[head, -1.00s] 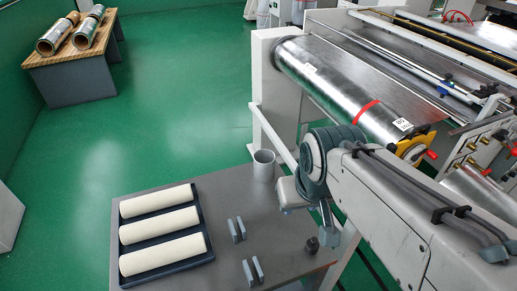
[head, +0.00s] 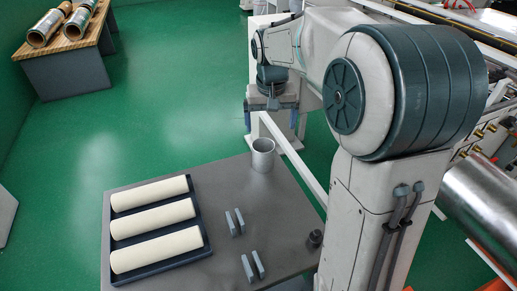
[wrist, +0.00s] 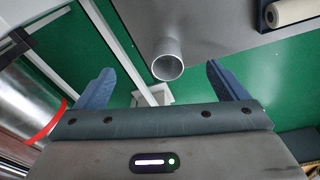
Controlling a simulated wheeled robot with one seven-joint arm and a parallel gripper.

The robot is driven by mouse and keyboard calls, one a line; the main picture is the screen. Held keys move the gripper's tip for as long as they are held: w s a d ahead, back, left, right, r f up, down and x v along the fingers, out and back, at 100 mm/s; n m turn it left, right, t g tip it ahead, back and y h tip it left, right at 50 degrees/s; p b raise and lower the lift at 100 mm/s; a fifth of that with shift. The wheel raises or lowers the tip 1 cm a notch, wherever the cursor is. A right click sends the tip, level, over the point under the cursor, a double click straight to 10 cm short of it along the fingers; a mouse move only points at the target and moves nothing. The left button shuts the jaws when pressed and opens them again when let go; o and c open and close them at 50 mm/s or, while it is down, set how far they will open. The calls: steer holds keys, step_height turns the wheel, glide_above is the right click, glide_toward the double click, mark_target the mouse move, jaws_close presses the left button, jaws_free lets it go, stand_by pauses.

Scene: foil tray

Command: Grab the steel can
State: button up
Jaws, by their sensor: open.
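The steel can (head: 263,158) is a plain grey open-topped cylinder standing upright near the far right corner of the grey table (head: 215,168). It also shows in the wrist view (wrist: 167,66), where I look at its open rim between my two blue fingers. My gripper (head: 271,122) is open and empty, beyond the table's far edge and above the can in the head picture. In the wrist view my gripper (wrist: 158,70) has its fingers on either side of the can, apart from it. The exact height gap is hard to tell.
A dark tray (head: 206,246) with three cream rolls lies on the table left of the can. Grey upright blocks (head: 235,222) and a small dark knob (head: 315,239) stand nearer. A large machine with a metal roller (head: 488,212) is at right.

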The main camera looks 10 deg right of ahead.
steer(key=m+g+b, duration=0.1)
steer(key=b, duration=0.1)
glide_toward(263, 143)
steer(key=s+r, duration=0.1)
steer(key=s, duration=0.2)
steer(key=f, duration=0.4)
steer(key=f+p, duration=0.1)
steer(key=f, duration=0.3)
steer(key=shift+a+f, duration=0.1)
steer(key=shift+a, duration=0.15)
steer(key=shift+d+f+p, duration=0.1)
steer(key=shift+f+p, duration=0.75)
steer(key=shift+f, duration=1.85)
steer(key=c, duration=1.1)
